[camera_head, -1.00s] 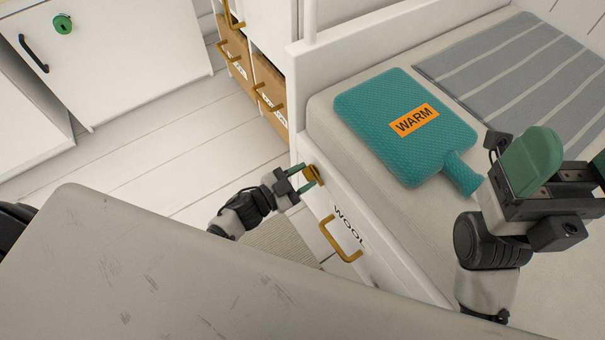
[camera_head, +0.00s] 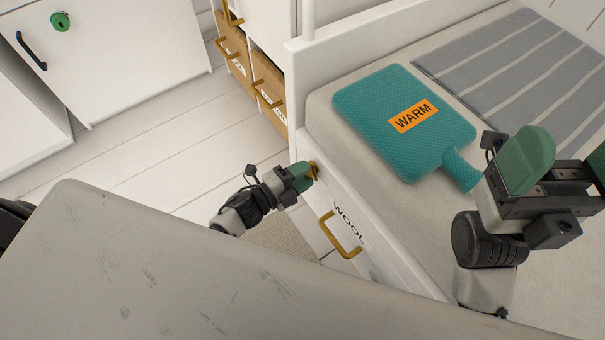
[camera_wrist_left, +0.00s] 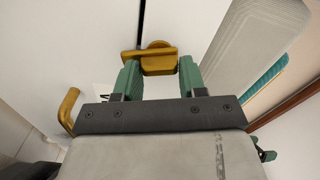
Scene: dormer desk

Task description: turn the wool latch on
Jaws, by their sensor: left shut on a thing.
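The brass wool latch (camera_head: 313,171) sits on the white front of the bed's drawer, above and left of the WOOL label (camera_head: 349,223). It also shows in the left wrist view (camera_wrist_left: 158,62), between the two green fingers. My left gripper (camera_head: 303,176) is shut on the latch, its fingers on either side of it. The fingers hide most of the latch in the head view. My right gripper (camera_head: 566,166) is over the bed at the right, open and empty.
The drawer's brass handle (camera_head: 341,236) is below the latch. A teal WARM hot-water bottle (camera_head: 385,115) lies on the mattress near a grey striped blanket (camera_head: 510,75). A grey desk top (camera_head: 190,270) fills the foreground. Floor (camera_head: 160,135) at the left is clear.

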